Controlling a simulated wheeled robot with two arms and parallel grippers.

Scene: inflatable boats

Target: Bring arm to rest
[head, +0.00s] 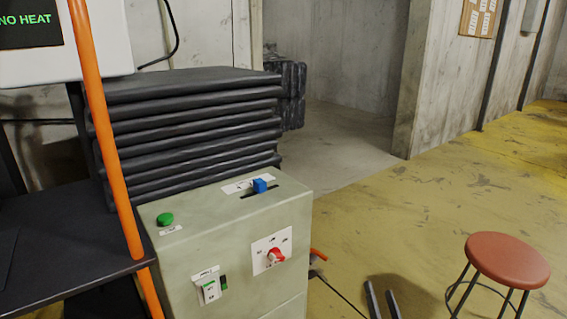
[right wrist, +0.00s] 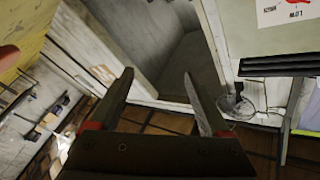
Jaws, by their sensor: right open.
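My right gripper (head: 382,300) shows at the bottom edge of the head view, as two dark fingers over the yellow floor, to the right of the control box. In the right wrist view the same gripper (right wrist: 158,75) has its two fingers well apart with nothing between them. It touches nothing that I can see. My left gripper is in neither view. The grey-green control box (head: 225,235) carries a green button (head: 165,219), a blue slider (head: 259,186), a red knob (head: 275,255) and a white switch (head: 210,288).
A round red stool (head: 508,260) stands at the lower right. A stack of black slabs (head: 190,125) is behind the box. A screen (head: 27,22) reads NO HEAT. An orange pole (head: 107,140) crosses the left side. Yellow floor (head: 400,225) lies open behind the gripper.

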